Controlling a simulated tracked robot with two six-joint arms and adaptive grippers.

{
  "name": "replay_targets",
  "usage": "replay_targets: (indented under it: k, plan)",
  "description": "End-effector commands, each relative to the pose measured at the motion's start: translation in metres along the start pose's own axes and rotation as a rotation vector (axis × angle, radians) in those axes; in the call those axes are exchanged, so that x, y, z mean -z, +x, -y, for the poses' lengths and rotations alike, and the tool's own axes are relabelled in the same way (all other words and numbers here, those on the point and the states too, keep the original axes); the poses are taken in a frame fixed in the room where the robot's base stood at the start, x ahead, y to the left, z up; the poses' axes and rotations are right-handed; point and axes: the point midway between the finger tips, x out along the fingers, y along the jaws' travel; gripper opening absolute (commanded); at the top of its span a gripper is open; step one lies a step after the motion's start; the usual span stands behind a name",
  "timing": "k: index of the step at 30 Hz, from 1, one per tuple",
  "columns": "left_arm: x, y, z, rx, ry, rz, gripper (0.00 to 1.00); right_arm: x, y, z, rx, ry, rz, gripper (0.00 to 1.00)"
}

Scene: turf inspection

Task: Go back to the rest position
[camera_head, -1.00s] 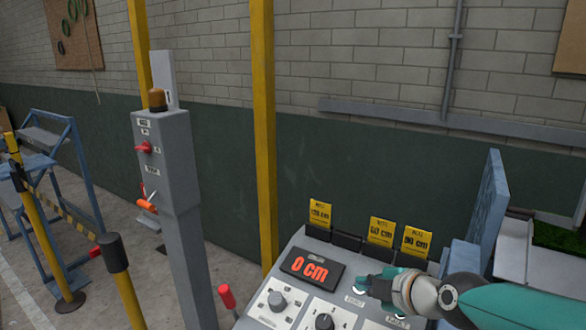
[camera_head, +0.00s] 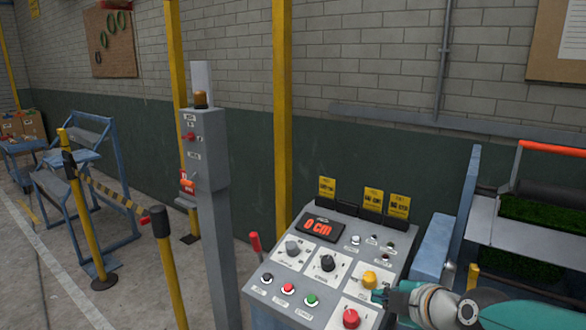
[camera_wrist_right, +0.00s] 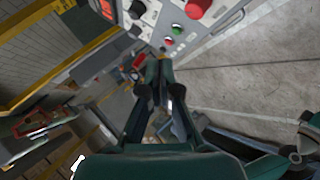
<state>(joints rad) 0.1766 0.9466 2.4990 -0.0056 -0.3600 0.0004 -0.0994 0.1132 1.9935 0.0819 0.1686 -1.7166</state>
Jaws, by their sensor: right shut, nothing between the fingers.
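My right gripper (camera_head: 388,297) is over the lower right of the grey control panel (camera_head: 285,257), coming in from the right edge of the head view. It is shut and empty. In the right wrist view its fingers (camera_wrist_right: 158,92) are together, with panel buttons beyond them. A yellow knob (camera_head: 369,280) and a red mushroom button (camera_head: 351,318) show close to the fingertips; I cannot tell whether they touch. The panel display (camera_head: 322,227) reads 0 cm. My left gripper is not in view.
A grey post box (camera_head: 205,150) with an amber lamp stands left of the panel. Yellow posts (camera_head: 282,120) and a striped barrier (camera_head: 104,190) stand nearby. A blue frame (camera_head: 462,215) and a tray with green turf (camera_head: 545,213) are at the right. Concrete floor is open at lower left.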

Motion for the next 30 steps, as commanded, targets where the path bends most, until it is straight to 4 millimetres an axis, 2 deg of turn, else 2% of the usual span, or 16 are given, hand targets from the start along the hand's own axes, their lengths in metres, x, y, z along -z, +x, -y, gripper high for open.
replay_targets:
  k: [3, 8, 14, 17, 20, 23, 26, 27, 29, 30]
  plan:
    - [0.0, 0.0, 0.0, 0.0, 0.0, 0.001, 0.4, -0.006, 0.001, 0.001, 0.002, 0.008, 0.01, 0.0]
    - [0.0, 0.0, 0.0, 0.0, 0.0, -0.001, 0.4, -0.019, 0.026, 0.028, 0.074, 0.028, 0.027, 0.0]
    - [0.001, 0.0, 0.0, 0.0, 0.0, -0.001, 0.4, -0.032, 0.055, 0.073, 0.185, 0.053, 0.041, 0.0]
    - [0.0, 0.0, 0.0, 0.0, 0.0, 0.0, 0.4, -0.039, 0.07, 0.106, 0.257, 0.069, 0.048, 0.0]
    - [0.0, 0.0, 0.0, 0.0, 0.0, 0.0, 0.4, -0.048, 0.085, 0.146, 0.337, 0.098, 0.058, 0.0]
    - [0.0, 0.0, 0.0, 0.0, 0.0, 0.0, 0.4, -0.056, 0.098, 0.201, 0.439, 0.169, 0.077, 0.0]
    - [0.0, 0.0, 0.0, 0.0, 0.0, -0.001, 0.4, -0.062, 0.106, 0.275, 0.563, 0.315, 0.121, 0.0]
    - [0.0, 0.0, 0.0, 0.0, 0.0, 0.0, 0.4, -0.064, 0.107, 0.306, 0.613, 0.393, 0.147, 0.0]
    - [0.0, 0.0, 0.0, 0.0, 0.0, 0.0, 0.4, -0.063, 0.103, 0.352, 0.681, 0.528, 0.199, 0.0]
    - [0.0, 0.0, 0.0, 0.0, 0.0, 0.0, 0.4, -0.062, 0.098, 0.383, 0.724, 0.632, 0.244, 0.0]
